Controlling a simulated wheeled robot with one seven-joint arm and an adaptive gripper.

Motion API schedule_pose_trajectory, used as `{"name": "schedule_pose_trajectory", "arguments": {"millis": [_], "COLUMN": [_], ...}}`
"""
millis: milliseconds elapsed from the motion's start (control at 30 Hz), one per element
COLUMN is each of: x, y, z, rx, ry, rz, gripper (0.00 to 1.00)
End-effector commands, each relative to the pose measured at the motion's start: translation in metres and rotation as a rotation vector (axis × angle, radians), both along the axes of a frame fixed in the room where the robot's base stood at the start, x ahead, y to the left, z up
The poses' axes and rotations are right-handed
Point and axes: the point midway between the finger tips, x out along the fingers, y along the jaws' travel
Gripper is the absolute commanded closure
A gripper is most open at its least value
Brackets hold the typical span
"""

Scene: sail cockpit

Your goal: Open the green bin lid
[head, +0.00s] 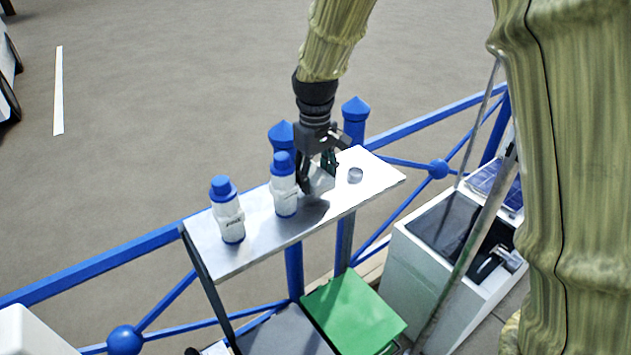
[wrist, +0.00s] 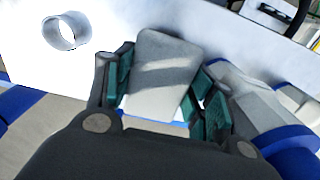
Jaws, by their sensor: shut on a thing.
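The green bin lid (head: 353,314) lies flat and closed at the bottom of the head view, below the shelf. My gripper (head: 317,181) is above the white shelf, well away from the lid. It is shut on a light grey block (wrist: 162,72), which sits between the two teal-padded fingers in the wrist view. The block also shows in the head view (head: 320,181), low over the shelf; I cannot tell if it touches the shelf. The green lid is not visible in the wrist view.
Two white bottles with blue caps stand on the shelf (head: 205,232), one (head: 284,190) close beside my gripper and one (head: 228,215) further left. A small ring (head: 355,175) lies right of it. A grey lid (head: 283,333) adjoins the green one. Blue railings (head: 90,279) run behind.

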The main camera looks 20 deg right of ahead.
Motion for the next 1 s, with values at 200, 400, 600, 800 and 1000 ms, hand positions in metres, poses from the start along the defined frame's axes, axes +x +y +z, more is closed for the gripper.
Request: {"name": "schedule_pose_trajectory", "arguments": {"millis": [200, 400, 600, 800, 1000], "x": [0.0, 0.0, 0.0, 0.0, 0.0], "y": [0.0, 0.0, 0.0, 0.0, 0.0], "z": [-0.023, -0.028, -0.03, -0.031, -0.031], "rx": [-0.001, 0.0, -0.001, 0.0, 0.0], "ry": [0.003, 0.001, 0.002, 0.001, 0.001], "rz": [0.001, 0.001, 0.001, 0.0, 0.0], "gripper": [0.76, 0.76, 0.76, 0.36, 0.36]}}
